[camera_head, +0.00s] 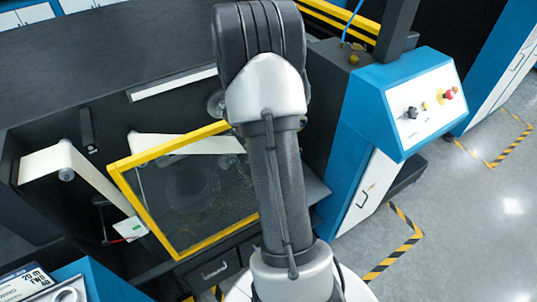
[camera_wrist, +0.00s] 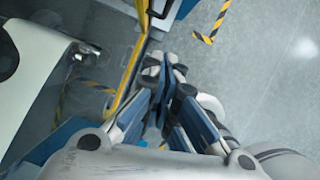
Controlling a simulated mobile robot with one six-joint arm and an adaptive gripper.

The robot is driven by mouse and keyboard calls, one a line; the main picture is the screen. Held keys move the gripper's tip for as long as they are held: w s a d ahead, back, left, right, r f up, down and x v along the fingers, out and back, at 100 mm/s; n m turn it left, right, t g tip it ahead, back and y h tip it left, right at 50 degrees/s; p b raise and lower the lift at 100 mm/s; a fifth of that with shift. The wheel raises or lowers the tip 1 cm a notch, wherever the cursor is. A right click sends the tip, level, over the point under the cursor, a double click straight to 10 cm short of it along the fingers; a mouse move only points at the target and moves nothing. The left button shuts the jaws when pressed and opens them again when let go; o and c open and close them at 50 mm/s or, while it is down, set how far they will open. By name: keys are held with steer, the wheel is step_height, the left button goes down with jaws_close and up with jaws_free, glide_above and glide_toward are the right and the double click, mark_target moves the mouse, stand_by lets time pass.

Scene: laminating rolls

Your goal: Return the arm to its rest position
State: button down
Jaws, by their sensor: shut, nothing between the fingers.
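My arm (camera_head: 275,185) rises from its grey base joint at the bottom of the head view, up past the yellow-framed clear guard (camera_head: 190,190) to a black-capped joint at the top. My gripper is hidden in the head view. In the wrist view my gripper (camera_wrist: 167,70) is shut and empty, its blue-padded fingers angled together toward the tips. A yellow bar (camera_wrist: 131,65) runs just left of the fingers in that view. Whether it touches them I cannot tell.
A blue control cabinet (camera_head: 372,100) with a red button stands right of my arm. White rolls of film (camera_head: 75,172) hang in the dark machine at left. Grey floor (camera_head: 465,225) with black-and-yellow tape (camera_head: 398,248) is open at right.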

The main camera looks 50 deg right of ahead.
steer(key=shift+w, duration=0.1)
steer(key=w+a+r+m+t+b, duration=0.1)
steer(key=a+r+m+b, duration=0.25)
steer(key=a+r, duration=0.4)
steer(key=a+r+m+t+b, duration=0.2)
steer(key=a+r+m+b, duration=0.15)
steer(key=a, duration=0.65)
steer(key=s+a+m+y+b, duration=0.1)
steer(key=s+a+m, duration=0.2)
steer(key=a, duration=0.3)
steer(key=s+a+r+m+t+y+b, duration=0.1)
steer(key=s+a+m+y+b, duration=0.1)
steer(key=a, duration=0.5)
steer(key=s+a+m+t+y+b, duration=0.1)
steer(key=s+a+m, duration=0.2)
steer(key=s+a, duration=0.3)
steer(key=shift+a+r+m+b, duration=0.15)
steer(key=shift+a+m+b, duration=0.25)
